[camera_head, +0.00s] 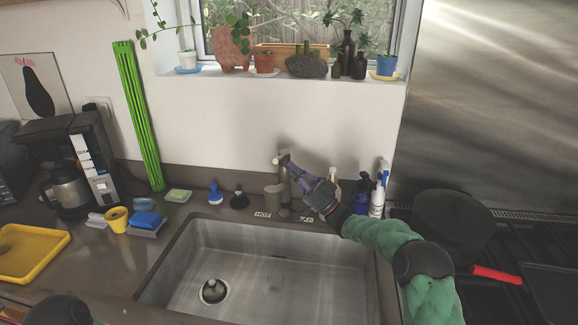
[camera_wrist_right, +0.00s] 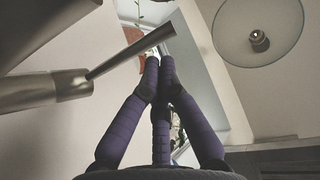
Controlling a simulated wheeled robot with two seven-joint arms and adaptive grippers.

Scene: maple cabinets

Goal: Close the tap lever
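The grey metal tap (camera_head: 284,187) stands behind the sink, with its lever near the top beside my right gripper's fingertips. In the right wrist view the tap lever (camera_wrist_right: 130,53) is a thin rod slanting up to the right from the tap's thick cylinder (camera_wrist_right: 40,90). My right gripper (camera_head: 286,161) reaches in from the right at the height of the tap's top. Its purple fingers (camera_wrist_right: 159,62) are closed together with nothing between them. The tips appear close to the lever; I cannot tell whether they touch it. My left gripper is not in view.
The steel sink (camera_head: 180,262) lies below the tap. A blue-and-white bottle (camera_head: 377,199) and other bottles stand to its right. Potted plants line the window sill (camera_head: 290,82).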

